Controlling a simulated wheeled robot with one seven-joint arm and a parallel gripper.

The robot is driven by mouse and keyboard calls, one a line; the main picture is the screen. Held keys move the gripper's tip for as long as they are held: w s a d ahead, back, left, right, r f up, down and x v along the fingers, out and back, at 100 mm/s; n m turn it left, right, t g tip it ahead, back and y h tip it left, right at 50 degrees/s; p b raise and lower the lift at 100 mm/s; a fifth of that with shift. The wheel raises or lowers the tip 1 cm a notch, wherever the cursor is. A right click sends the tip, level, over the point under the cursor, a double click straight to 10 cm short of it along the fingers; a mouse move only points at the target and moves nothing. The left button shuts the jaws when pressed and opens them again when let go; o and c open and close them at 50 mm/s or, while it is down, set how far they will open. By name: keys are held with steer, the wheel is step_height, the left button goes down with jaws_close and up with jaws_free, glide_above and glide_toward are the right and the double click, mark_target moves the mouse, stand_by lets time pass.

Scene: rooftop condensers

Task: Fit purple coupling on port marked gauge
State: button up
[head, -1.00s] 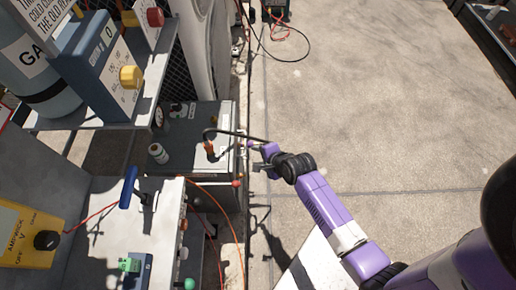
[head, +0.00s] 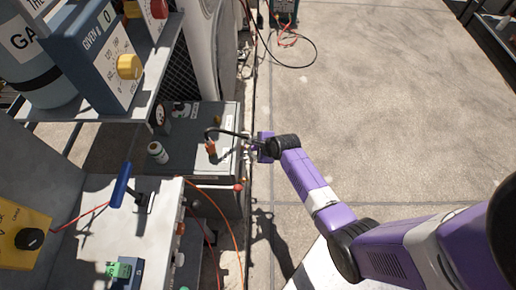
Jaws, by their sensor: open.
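My gripper (head: 251,147) is open at the right side of a grey box (head: 190,121), close to small fittings on that side. Whether it touches them is too small to tell. A black hose (head: 231,133) arches over the box top from near my gripper to an orange-brown end piece (head: 211,146) on the box. I cannot make out a separate purple coupling; the purple near my gripper looks like my own arm. A white label (head: 228,128) lies by the box's right edge, but its writing is unreadable, so I cannot tell which port is marked gauge.
At the front left, a pale bench (head: 95,235) carries a blue-handled lever (head: 122,185) and a green connector (head: 121,268). An orange cable (head: 222,212) hangs beside it. The concrete floor (head: 400,100) on the right is clear.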

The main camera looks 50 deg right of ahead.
steer(key=shift+w+f, duration=0.15)
steer(key=shift+c, duration=0.2)
jaws_close()
